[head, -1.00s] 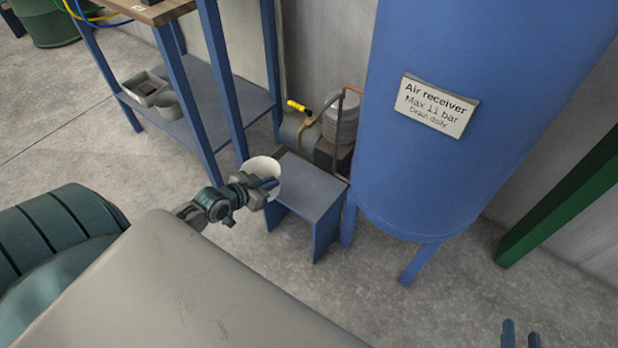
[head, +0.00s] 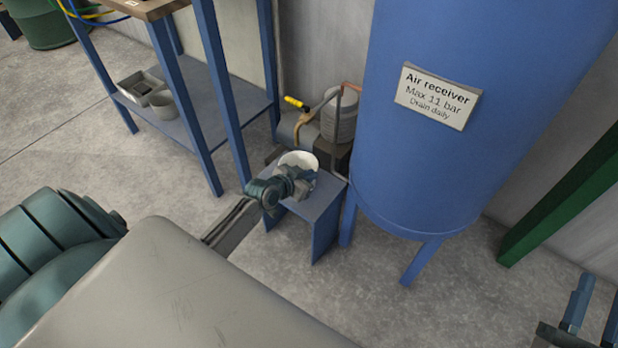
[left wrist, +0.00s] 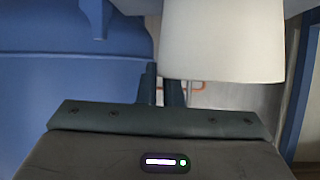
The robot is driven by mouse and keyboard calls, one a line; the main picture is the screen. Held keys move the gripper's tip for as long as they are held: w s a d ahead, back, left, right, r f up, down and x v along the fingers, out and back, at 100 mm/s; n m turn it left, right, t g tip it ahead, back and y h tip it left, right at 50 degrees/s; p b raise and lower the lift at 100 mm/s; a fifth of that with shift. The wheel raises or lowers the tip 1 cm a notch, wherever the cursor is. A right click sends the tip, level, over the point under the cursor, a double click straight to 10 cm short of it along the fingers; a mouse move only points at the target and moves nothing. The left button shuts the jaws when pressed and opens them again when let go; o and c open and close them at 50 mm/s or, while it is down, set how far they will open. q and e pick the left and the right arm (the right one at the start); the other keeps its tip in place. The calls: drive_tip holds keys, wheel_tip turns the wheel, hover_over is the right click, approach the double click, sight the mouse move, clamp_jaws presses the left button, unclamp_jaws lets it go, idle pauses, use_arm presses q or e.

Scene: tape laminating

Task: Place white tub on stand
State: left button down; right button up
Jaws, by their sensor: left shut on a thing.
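The white tub (head: 299,159) is a small round open vessel. My left gripper (head: 304,178) is shut on its near side, and the gripper hides much of the tub. In the left wrist view the tub's smooth white wall (left wrist: 222,40) fills the top, just beyond the fingers (left wrist: 163,88). The stand (head: 323,198) is a low blue-grey table with a flat top and panel legs. The tub is over the stand's back left part; I cannot tell whether it touches the top. My right gripper (head: 594,308) is at the bottom right, fingers apart and empty.
The blue air receiver (head: 450,170) stands close to the right of the stand. A pump with a yellow-handled valve (head: 297,103) is behind it. A blue shelf rack (head: 220,103) with grey bins (head: 145,88) is to the left. Floor in front of the stand is open.

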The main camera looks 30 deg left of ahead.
use_arm(q)
drive_tip(key=shift+f, duration=0.15)
drive_tip(key=c, duration=1.6)
unclamp_jaws()
use_arm(e)
drive_tip(key=shift+s+r+t, duration=0.15)
drive_tip(key=shift+r+t, duration=0.15)
drive_tip(key=shift+r, duration=0.15)
use_arm(q)
drive_tip(key=shift+s, duration=0.1)
